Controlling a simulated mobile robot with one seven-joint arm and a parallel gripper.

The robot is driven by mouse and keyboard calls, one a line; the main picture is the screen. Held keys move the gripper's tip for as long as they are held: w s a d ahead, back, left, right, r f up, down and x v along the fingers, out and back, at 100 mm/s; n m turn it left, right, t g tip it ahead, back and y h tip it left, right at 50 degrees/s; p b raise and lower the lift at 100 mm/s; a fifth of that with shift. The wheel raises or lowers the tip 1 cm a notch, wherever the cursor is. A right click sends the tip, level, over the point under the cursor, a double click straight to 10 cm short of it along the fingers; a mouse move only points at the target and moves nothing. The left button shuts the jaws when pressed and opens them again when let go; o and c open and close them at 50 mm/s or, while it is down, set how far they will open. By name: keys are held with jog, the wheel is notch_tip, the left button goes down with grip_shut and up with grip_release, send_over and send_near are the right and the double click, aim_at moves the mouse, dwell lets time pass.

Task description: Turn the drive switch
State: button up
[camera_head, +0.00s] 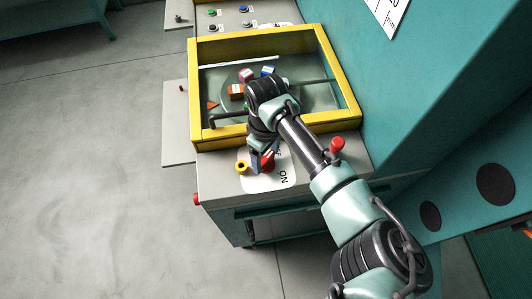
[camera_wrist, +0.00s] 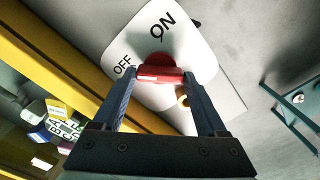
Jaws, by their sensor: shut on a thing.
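The drive switch is a red knob (camera_wrist: 158,66) on a white plate (camera_wrist: 196,50) marked OFF and ON. In the wrist view its red bar lies crosswise between my fingers, with a pale stripe on its left part. In the head view the red knob (camera_head: 268,161) shows partly behind my gripper (camera_head: 262,158), on the front of the grey console top. My gripper (camera_wrist: 160,78) is shut on the knob, with one dark finger on each side. I cannot tell which label the knob points to.
A yellow-framed tank (camera_head: 193,95) with several coloured blocks stands right behind the switch. A small yellow ring-shaped part (camera_head: 242,167) sits close beside the knob. A red ball-topped lever (camera_head: 337,145) stands to the right. A teal wall panel rises on the right.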

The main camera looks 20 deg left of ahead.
jog(key=m+p, duration=0.2)
jog(key=m, duration=0.1)
jog(key=shift+s+a+r+m, duration=0.1)
jog(key=shift+m, duration=0.2)
jog(key=m+p, duration=0.2)
jog(key=m, duration=0.3)
jog(key=shift+p, duration=0.4)
jog(key=m+p, duration=0.1)
jog(key=m, duration=0.4)
jog(key=shift+m+p, duration=0.55)
jog(key=shift+m, duration=1.35)
jog(key=shift+w, duration=0.2)
jog(key=o, duration=1.3)
